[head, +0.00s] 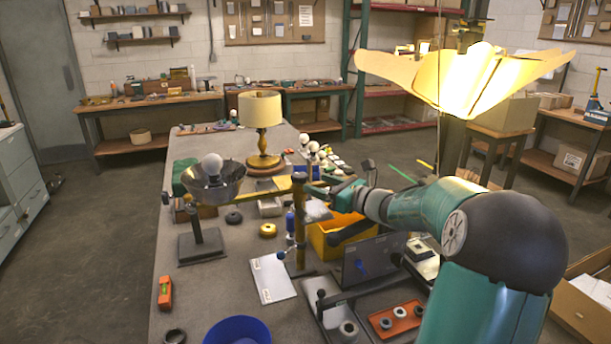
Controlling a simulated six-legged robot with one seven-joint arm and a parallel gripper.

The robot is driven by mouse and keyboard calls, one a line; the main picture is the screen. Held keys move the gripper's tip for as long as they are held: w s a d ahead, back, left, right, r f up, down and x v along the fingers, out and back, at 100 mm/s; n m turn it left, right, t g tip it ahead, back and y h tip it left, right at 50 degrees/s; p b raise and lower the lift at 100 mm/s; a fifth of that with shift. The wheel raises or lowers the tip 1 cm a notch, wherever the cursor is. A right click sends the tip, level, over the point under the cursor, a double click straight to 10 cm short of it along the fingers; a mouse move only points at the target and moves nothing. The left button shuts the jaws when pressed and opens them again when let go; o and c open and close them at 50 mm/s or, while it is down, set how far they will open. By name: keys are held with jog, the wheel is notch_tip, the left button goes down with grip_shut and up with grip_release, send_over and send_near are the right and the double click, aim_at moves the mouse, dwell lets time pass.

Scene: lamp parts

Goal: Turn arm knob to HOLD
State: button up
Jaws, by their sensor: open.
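My gripper (318,186) reaches in from the right at the middle of the table. Its jaws are open, beside the dark top fitting (299,179) of an upright post. I cannot tell whether they touch it. A yellow arm (262,187) runs left from this post towards a metal bowl-shaped shade (213,180) with a white bulb (212,163). A second stand with a dark square base (202,246) is under the shade. The arm knob is not clearly distinguishable; it may be the fitting at my jaws. No HOLD marking is readable.
A table lamp (262,125) stands behind. A yellow bin (338,240), a dark panel (374,258) and a white sheet (272,278) lie near the post. An orange level (165,293) and a blue bowl (238,331) are in front. A large lit shade (470,78) hangs upper right.

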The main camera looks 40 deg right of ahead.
aim_at(306, 179)
jog(key=shift+w+d+f, duration=0.1)
jog(key=shift+w, duration=0.1)
jog(key=shift+w+a+r, duration=0.25)
jog(key=shift+w+a, duration=0.35)
jog(key=shift+a, duration=0.15)
jog(key=x, duration=0.5)
jog(key=shift+w+d+f, duration=0.1)
jog(key=shift+w+f, duration=0.05)
jog(key=shift+w, duration=0.15)
jog(key=c, duration=1)
